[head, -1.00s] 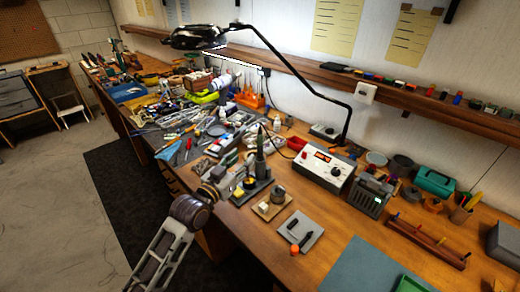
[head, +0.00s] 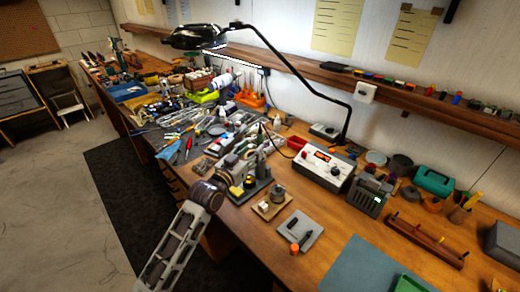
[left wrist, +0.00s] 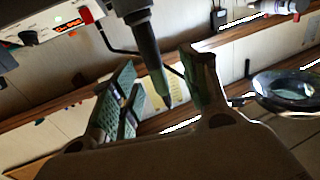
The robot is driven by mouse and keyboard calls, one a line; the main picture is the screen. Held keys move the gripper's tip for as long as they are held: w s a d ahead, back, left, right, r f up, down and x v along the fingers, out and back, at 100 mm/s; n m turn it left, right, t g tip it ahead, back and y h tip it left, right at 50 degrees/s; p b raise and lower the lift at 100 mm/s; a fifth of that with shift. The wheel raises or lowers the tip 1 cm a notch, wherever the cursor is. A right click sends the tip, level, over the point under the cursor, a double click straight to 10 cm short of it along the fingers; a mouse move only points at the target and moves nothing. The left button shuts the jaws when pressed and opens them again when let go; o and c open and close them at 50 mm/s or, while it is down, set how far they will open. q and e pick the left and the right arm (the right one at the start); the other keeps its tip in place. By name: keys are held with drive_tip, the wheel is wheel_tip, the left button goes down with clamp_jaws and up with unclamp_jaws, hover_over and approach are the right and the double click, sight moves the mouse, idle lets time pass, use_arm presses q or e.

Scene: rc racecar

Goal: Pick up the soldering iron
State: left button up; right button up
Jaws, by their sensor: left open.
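The soldering iron (head: 261,162) stands upright in its dark stand (head: 262,188) near the bench's front edge, with part of it hidden by my left gripper. My left gripper (head: 246,165) is open beside the iron, reaching in from the front left. In the left wrist view the iron's dark shaft (left wrist: 143,45) runs down from the top and narrows towards the space between the two open fingers (left wrist: 163,95). I cannot tell how deep it lies between them, and no grip on it shows. My right gripper is not in view.
A white soldering station (head: 322,166) with a red display stands right of the stand. Tools clutter the bench to the left. A magnifier lamp arm (head: 300,80) passes overhead.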

sight(258, 146)
use_arm(q)
drive_tip(key=shift+w+d+r+p, duration=0.15)
drive_tip(key=shift+w+d+p, duration=0.25)
drive_tip(key=shift+w+d, duration=1.1)
drive_tip(key=shift+w, duration=0.25)
drive_tip(key=shift+w+d, duration=0.15)
drive_tip(key=shift+w, duration=0.15)
drive_tip(key=shift+c, duration=0.2)
clamp_jaws()
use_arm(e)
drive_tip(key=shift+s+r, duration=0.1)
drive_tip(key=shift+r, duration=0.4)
